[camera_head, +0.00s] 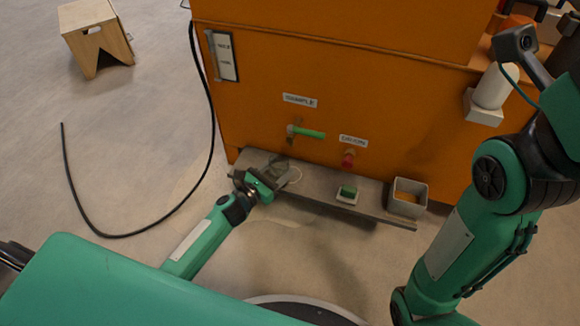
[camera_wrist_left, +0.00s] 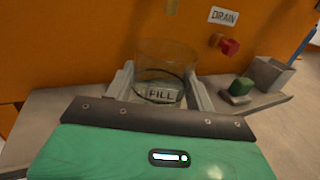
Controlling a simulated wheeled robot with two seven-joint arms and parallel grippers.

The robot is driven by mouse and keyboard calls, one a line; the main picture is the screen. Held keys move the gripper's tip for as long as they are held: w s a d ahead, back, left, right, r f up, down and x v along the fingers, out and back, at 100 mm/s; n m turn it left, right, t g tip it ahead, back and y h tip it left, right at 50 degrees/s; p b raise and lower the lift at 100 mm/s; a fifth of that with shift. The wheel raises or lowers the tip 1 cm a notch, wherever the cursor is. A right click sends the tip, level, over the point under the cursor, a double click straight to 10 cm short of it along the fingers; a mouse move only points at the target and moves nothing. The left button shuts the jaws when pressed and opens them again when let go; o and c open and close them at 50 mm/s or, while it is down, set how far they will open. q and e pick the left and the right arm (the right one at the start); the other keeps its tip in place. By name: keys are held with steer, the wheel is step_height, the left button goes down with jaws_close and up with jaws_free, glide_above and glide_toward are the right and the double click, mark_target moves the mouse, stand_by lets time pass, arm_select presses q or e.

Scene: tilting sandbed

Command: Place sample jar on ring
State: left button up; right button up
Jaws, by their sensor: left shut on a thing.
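The clear sample jar (camera_wrist_left: 166,62) stands upright between the two grey fingers of my left gripper (camera_wrist_left: 163,88) in the left wrist view. In the head view, my left gripper (camera_head: 283,177) is shut on it at the left part of the grey shelf (camera_head: 325,196). The jar shows only faintly there. A FILL label (camera_wrist_left: 160,94) shows at the jar's base, between the fingers. A pale, thin ring shape (camera_head: 296,175) shows by the fingertips; whether the jar rests on it I cannot tell. My right gripper is not in view.
The orange cabinet (camera_head: 330,70) stands behind the shelf, with a green-handled valve (camera_head: 308,133) and a red drain knob (camera_head: 348,160) above it. A green button (camera_head: 347,192) and a grey square bin (camera_head: 408,197) are to the right. A black cable (camera_head: 110,235) lies on the floor.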

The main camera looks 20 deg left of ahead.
arm_select(q)
steer(key=shift+x, duration=1.05)
steer(key=w+b, duration=0.1)
steer(key=w+d, duration=0.1)
steer(key=w+f+b, duration=0.1)
steer(key=shift+w+d+b, duration=0.1)
steer(key=shift+d+b, duration=0.1)
steer(key=shift+b, duration=0.15)
steer(key=shift+f+b, duration=0.3)
steer(key=shift+b, duration=0.05)
steer(key=shift+r, duration=0.1)
steer(key=shift+f, duration=0.25)
steer(key=o, duration=1.1)
steer(key=shift+c, duration=0.2)
steer(key=shift+r, duration=0.1)
